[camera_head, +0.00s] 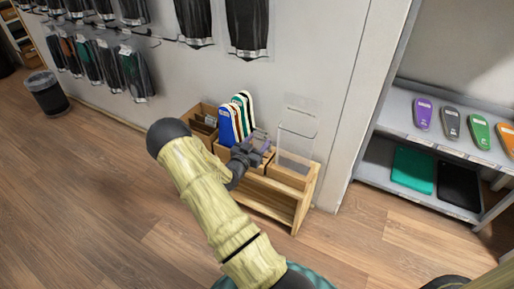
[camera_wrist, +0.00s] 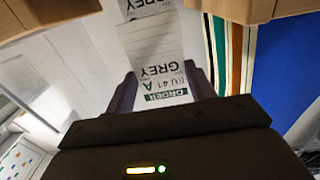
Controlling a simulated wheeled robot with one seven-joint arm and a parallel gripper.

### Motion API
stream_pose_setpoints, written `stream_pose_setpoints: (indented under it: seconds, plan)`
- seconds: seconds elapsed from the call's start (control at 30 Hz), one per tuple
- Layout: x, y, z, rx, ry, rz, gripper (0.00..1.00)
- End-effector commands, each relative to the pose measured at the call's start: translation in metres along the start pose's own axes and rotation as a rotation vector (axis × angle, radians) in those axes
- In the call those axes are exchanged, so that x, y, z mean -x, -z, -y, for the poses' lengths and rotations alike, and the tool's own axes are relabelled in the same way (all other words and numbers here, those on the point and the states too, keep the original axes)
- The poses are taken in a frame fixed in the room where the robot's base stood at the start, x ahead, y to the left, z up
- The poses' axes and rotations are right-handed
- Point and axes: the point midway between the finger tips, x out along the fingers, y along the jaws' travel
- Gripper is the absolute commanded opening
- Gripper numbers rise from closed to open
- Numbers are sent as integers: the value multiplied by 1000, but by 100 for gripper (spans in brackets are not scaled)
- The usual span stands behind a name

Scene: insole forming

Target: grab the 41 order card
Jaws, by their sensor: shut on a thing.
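The order card (camera_wrist: 165,65) shows in the wrist view, white with upside-down print reading "ORDER", "EU 41 A" and "GREY". My gripper (camera_wrist: 163,88) has its two dark fingers on either side of the card's lower end and is shut on it. In the head view my gripper (camera_head: 257,150) is at the front of the wooden rack (camera_head: 270,205), among its boxes. The card cannot be made out in the head view. Another printed white piece (camera_wrist: 145,8) shows at the top of the wrist view.
Blue, red and green insole-shaped pieces (camera_head: 236,118) stand upright beside my gripper. A clear holder (camera_head: 298,128) stands to its right. A grey shelf (camera_head: 440,148) with coloured insoles is at the right. Dark packs hang on the wall above. The floor in front is clear.

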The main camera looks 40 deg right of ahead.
Motion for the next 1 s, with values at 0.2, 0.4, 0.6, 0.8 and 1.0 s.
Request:
stream_pose_setpoints:
  seconds: [0.2, 0.4, 0.6, 0.8, 1.0]
  plan:
    - [0, 29, 0, -1, 1, 1, 34]
    - [0, 30, 0, 0, 1, 1, 34]
    - [0, 29, 0, 0, 1, 1, 34]
    - [0, 29, 0, 0, 1, 1, 34]
    - [23, 26, 12, 4, 30, 3, 34]
